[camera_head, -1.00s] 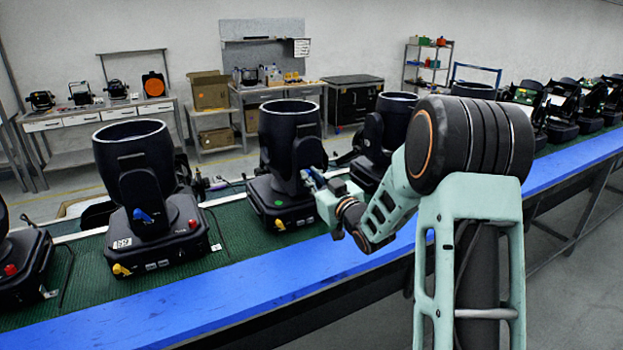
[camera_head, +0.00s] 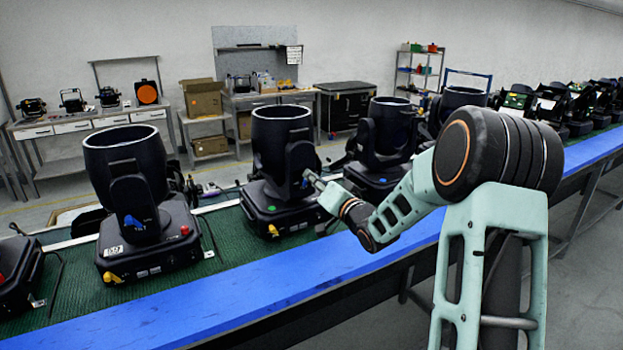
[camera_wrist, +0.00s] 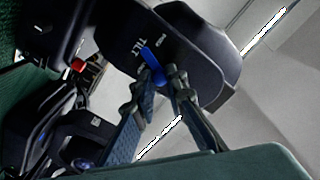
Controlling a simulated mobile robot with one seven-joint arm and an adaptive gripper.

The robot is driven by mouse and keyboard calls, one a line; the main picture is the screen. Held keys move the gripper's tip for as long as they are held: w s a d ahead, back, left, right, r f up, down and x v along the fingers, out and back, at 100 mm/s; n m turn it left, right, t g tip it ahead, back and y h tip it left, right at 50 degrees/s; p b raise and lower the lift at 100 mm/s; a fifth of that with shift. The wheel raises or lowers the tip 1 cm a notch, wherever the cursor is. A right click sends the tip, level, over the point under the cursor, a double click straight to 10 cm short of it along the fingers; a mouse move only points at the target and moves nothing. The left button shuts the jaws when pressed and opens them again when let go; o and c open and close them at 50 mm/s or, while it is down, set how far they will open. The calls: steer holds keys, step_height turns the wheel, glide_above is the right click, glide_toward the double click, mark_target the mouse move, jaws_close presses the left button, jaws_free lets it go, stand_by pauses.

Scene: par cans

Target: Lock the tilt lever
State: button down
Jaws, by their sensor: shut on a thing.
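The moving-head light (camera_head: 281,145) in the middle of the head view stands upright on its base on the belt. My gripper (camera_head: 309,179) is at the right side of its yoke arm. In the wrist view, the blue tilt lever (camera_wrist: 152,64) sits on the dark yoke arm (camera_wrist: 195,45) beside the "TILT" lettering. My gripper (camera_wrist: 157,82) is shut on the lever, with one fingertip on each side. The lower part of the lever is hidden between the fingertips. In the head view the lever is too small to read its angle.
Another light (camera_head: 125,165) with its own blue lever (camera_head: 133,222) stands to the left. A further light (camera_head: 385,145) stands close on the right. The blue conveyor edge (camera_head: 270,300) runs along the front. A red button (camera_wrist: 78,65) shows in the wrist view.

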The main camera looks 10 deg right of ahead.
steer(key=shift+d+m, duration=0.2)
steer(key=shift+m, duration=0.6)
steer(key=c, duration=1.9)
jaws_free()
steer(key=shift+w+f, duration=0.1)
steer(key=shift+c, duration=0.2)
steer(key=v, duration=1.2)
